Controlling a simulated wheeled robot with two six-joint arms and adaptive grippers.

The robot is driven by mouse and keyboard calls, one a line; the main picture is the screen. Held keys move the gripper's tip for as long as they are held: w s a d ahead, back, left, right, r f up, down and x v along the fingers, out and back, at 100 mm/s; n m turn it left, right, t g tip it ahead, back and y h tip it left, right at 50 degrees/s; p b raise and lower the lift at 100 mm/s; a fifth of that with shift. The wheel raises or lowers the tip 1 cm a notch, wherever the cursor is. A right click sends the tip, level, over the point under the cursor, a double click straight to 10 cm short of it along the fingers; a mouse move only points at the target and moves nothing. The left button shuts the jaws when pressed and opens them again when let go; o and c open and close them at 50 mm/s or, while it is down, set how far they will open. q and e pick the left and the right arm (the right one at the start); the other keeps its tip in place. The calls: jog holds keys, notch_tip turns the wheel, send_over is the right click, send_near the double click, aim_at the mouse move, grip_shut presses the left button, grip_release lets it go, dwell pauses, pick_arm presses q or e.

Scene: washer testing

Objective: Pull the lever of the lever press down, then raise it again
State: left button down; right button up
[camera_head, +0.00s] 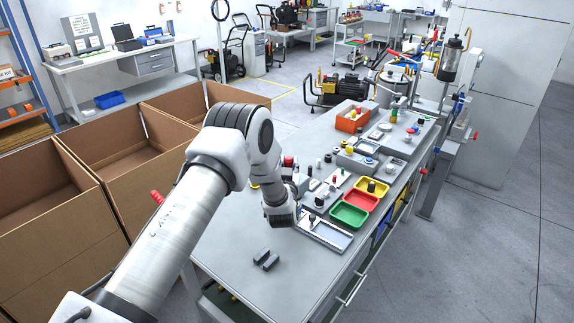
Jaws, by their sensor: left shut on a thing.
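My left arm reaches in from the lower left over the near part of the grey workbench (240,255). My left gripper (281,214) is low over the bench, beside the silver tray. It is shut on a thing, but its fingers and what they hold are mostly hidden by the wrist. I cannot clearly make out the lever press or its lever; the arm covers that part of the bench. A red grip (157,197) sticks out on the left side of my arm; I cannot tell what it belongs to. My right gripper is not in view.
A silver tray (333,240), a green bin (348,215), a red bin (361,199) and a yellow bin (373,185) stand right of the gripper. Dark blocks (266,259) lie on the clear near bench. Open cardboard boxes (95,150) stand along the left.

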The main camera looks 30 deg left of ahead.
pick_arm(q)
jog(key=d+m+t+b, duration=0.1)
jog(key=b, duration=0.1)
jog(key=d+m+t+b, duration=0.1)
jog(key=d+m+b, duration=0.1)
jog(key=shift+s+d+f, duration=0.1)
jog(key=shift+d+f, duration=0.1)
jog(key=shift+f, duration=0.15)
jog(key=c, duration=1.1)
grip_release()
jog(key=shift+o, duration=0.9)
jog(key=shift+w+f, duration=0.25)
jog(key=shift+w, duration=0.1)
jog(key=v, duration=1.2)
jog(key=shift+f, duration=0.1)
